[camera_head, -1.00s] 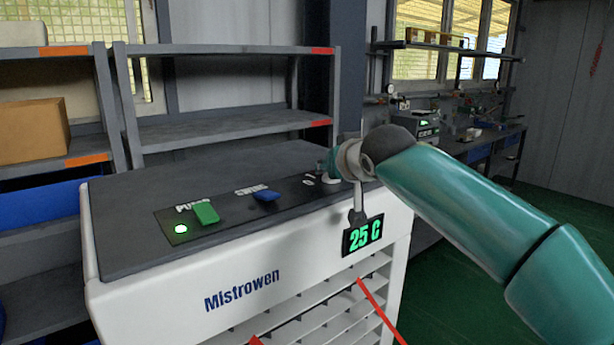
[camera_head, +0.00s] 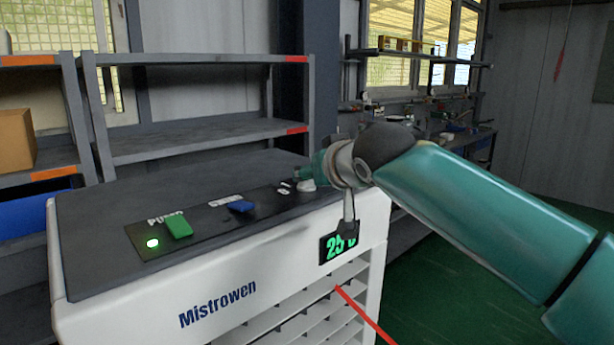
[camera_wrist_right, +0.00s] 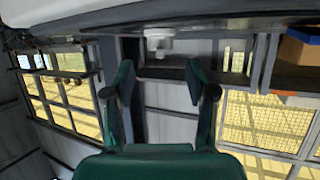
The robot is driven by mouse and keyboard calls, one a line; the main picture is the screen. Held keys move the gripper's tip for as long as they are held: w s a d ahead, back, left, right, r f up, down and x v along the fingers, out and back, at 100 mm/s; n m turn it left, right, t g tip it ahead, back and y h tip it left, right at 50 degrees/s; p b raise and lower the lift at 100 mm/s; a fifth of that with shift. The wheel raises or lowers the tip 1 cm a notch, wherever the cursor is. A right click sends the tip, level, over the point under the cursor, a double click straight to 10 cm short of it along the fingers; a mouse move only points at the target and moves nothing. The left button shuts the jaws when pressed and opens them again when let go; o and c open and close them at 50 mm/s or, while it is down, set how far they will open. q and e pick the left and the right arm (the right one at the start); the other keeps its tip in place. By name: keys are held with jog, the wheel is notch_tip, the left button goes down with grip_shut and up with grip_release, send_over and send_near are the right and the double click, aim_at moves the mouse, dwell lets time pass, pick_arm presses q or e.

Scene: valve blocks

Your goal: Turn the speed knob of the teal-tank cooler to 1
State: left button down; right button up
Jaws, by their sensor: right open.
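The cooler (camera_head: 130,275) is a white cabinet marked "Mistrowen" with a dark top; no teal tank shows. A pale speed knob (camera_head: 307,185) sits at the far right end of its control strip, with small white marks beside it too small to read. My right gripper (camera_head: 306,172), teal, is just above and beside the knob, partly hidden by its own wrist. In the right wrist view, its two fingers (camera_wrist_right: 160,82) are apart with nothing between them, and the pale knob (camera_wrist_right: 158,38) shows beyond them, in line with the gap. My left gripper is not in view.
A green-digit display (camera_head: 336,248) is partly covered by my wrist. Grey shelves (camera_head: 200,140) stand behind the cooler, and a workbench (camera_head: 455,140) at the back right.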

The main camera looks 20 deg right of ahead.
jog(key=v, duration=0.6)
jog(key=shift+s, duration=0.3)
jog(key=s+a+f+n+g+y+b, duration=0.1)
jog(key=s+a+f+n+g, duration=0.2)
jog(key=f, duration=0.5)
jog(key=s+a+f+n+g+y+b, duration=0.1)
jog(key=s+a+f+n+g+b, duration=0.2)
jog(key=f, duration=0.4)
jog(key=s+a+f+n+g+y, duration=0.1)
jog(key=s+a+f+n+g, duration=0.2)
jog(key=f, duration=0.5)
jog(key=w+a+f+m+g+p, duration=0.1)
jog(key=a+f, duration=0.1)
jog(key=f, duration=0.7)
jog(key=w+a+f+g+p, duration=0.1)
jog(key=a+f, duration=0.2)
jog(key=f, duration=0.6)
jog(key=s+f+m+g+y+p, duration=0.1)
jog(key=s+f+m, duration=0.15)
jog(key=f, duration=0.65)
jog(key=s+f+m+y, duration=0.1)
jog(key=s+f+m, duration=0.15)
jog(key=f, duration=0.55)
jog(key=s+d+f+m+p, duration=0.1)
jog(key=s+f+m, duration=0.3)
jog(key=s+f, duration=0.6)
jog(key=shift+s+d+f+g, duration=0.35)
jog(key=shift+s+d, duration=0.3)
jog(key=shift+s, duration=0.55)
jog(key=shift+r, duration=0.1)
